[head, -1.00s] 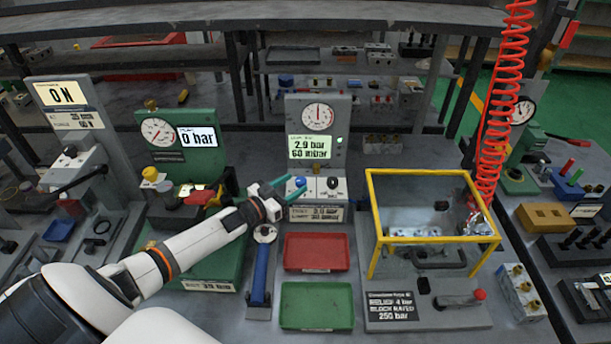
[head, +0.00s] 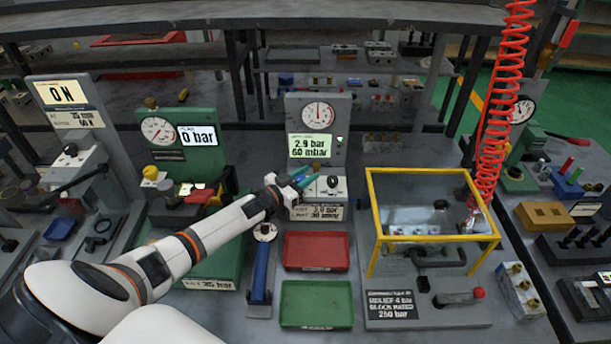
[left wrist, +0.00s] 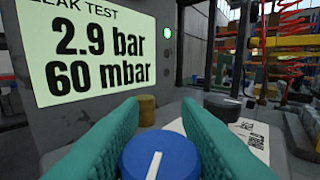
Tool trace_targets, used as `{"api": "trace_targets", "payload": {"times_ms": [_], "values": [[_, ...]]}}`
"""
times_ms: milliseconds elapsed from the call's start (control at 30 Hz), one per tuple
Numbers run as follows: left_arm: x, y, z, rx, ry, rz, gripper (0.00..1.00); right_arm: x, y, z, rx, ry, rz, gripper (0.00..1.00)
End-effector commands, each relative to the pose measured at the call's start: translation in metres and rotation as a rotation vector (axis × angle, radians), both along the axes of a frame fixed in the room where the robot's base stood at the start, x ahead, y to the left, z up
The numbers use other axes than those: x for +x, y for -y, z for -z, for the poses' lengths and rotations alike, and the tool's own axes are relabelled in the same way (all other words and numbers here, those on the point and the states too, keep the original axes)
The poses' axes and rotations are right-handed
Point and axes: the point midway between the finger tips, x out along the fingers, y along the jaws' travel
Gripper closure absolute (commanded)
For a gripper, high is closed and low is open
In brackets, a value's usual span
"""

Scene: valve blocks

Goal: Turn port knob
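The leak test block (head: 318,130) is a grey panel with a round gauge and a display reading 2.9 bar and 60 mbar. A blue knob with a white pointer line (left wrist: 160,157) is on its base. My left gripper (head: 305,177) is at this knob, its teal fingers on both sides, close against it with no clear gap in the left wrist view (left wrist: 160,125). The white line points nearly straight up there. A black knob (head: 332,182) is just right, also in the left wrist view (left wrist: 222,105). A brownish knob (left wrist: 147,110) is behind. My right gripper is not in view.
A red tray (head: 316,251) and a green tray (head: 317,305) lie in front of the block. A yellow-framed guard box (head: 435,172) stands to the right, beneath a coiled red hose (head: 497,110). A green gauge stand (head: 185,140) reading 0 bar is at left.

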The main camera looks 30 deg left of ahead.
Motion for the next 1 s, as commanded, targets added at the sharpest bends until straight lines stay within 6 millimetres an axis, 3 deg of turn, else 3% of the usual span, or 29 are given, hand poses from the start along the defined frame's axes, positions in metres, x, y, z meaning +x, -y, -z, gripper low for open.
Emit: {"api": "trace_targets", "payload": {"times_ms": [367, 700, 1000], "values": [[0.0, 0.001, -0.001, -0.006, -0.001, -0.062, 0.93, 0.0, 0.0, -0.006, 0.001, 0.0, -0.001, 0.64], [0.0, -0.002, 0.0, -0.014, -0.003, -0.305, 0.93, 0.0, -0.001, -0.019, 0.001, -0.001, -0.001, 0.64], [0.0, -0.006, 0.002, -0.011, -0.003, -0.529, 0.93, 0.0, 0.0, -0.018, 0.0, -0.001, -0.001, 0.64]]}}
